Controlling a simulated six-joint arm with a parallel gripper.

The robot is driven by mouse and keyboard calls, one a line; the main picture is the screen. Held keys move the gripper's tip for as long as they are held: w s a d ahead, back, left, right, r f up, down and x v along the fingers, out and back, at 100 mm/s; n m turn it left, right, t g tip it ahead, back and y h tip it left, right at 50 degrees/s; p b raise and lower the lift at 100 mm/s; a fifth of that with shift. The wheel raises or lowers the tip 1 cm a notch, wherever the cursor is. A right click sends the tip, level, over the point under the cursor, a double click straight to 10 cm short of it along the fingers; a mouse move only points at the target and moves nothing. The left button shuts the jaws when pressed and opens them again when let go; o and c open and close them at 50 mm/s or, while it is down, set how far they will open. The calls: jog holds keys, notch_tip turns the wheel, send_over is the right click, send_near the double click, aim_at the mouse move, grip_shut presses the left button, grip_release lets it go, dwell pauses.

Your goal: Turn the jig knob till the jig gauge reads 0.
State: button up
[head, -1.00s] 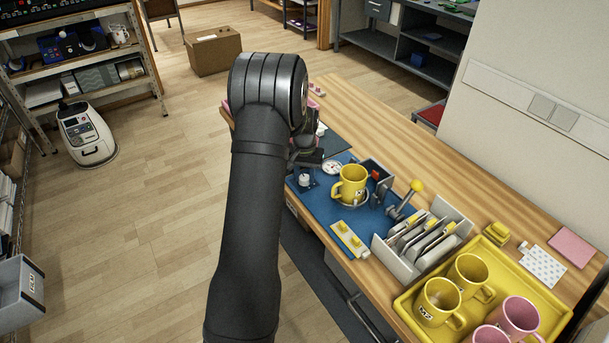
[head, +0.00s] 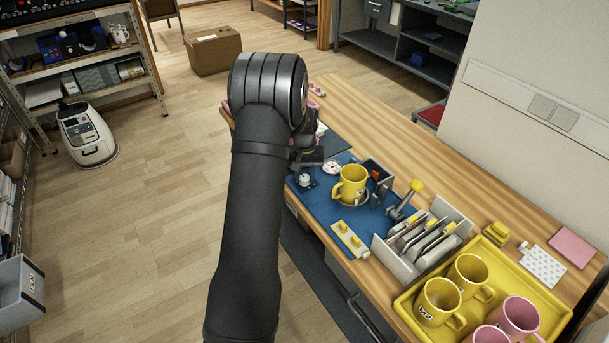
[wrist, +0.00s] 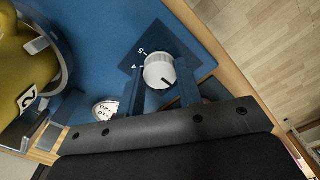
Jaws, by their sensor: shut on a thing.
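The jig knob (wrist: 159,72) is a pale round knob with a dark line on its face, on a dark square plate marked with a 5 and a 4. In the wrist view my gripper (wrist: 162,82) has its two fingers on either side of the knob, shut on it. The knob also shows in the head view (head: 305,179). The jig gauge (wrist: 105,110) is a white dial, partly hidden by my gripper's body; I cannot read its needle. In the head view the gauge (head: 332,168) is too small to read.
A yellow mug (head: 350,184) stands on the blue mat (head: 325,207), close to the gauge. A yellow-tipped lever (head: 404,203), a grey rack (head: 398,257) and a yellow tray (head: 410,310) with mugs lie to the right. Bare wooden table lies behind.

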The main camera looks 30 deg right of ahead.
aim_at(304, 177)
jog(key=o, duration=1)
notch_tip(304, 177, up, 17)
jog(key=shift+r, duration=0.2)
jog(key=shift+f, duration=0.1)
notch_tip(304, 177, down, 17)
jog(key=shift+f, duration=0.15)
dwell(0.5)
